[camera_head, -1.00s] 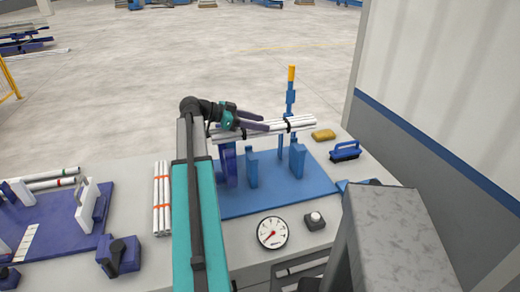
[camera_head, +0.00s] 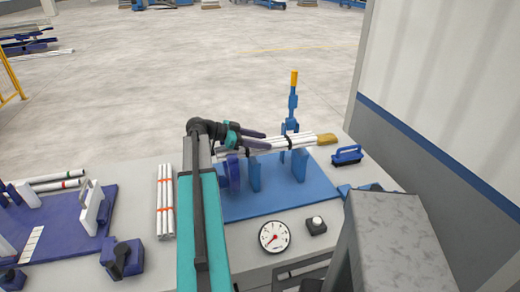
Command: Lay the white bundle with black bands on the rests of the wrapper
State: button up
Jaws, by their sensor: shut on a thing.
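The white bundle with black bands (camera_head: 303,141) lies level across the blue wrapper (camera_head: 270,199). One black band shows near its right end; the left part is mostly hidden by my gripper. My gripper (camera_head: 262,139) is shut on the bundle, left of its middle. The wrapper has upright blue rests, one in the middle (camera_head: 254,175) and one at the right (camera_head: 299,166). The bundle is at about the height of the rest tops, and I cannot tell whether it touches them. A blue post with an orange handle (camera_head: 294,78) stands behind the bundle.
A white bundle with orange bands (camera_head: 165,200) lies left of my arm. A gauge (camera_head: 274,236) and a button box (camera_head: 316,226) are in front. A purple fixture (camera_head: 75,225) stands at left.

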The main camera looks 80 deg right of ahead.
jog(key=shift+f+p, duration=0.6)
jog(key=shift+f, duration=1.2)
jog(key=shift+f, duration=0.1)
jog(key=o, duration=1.3)
jog(key=shift+o, duration=0.2)
jog(key=b+v, duration=0.4)
jog(key=v, duration=0.8)
jog(key=shift+w, duration=0.1)
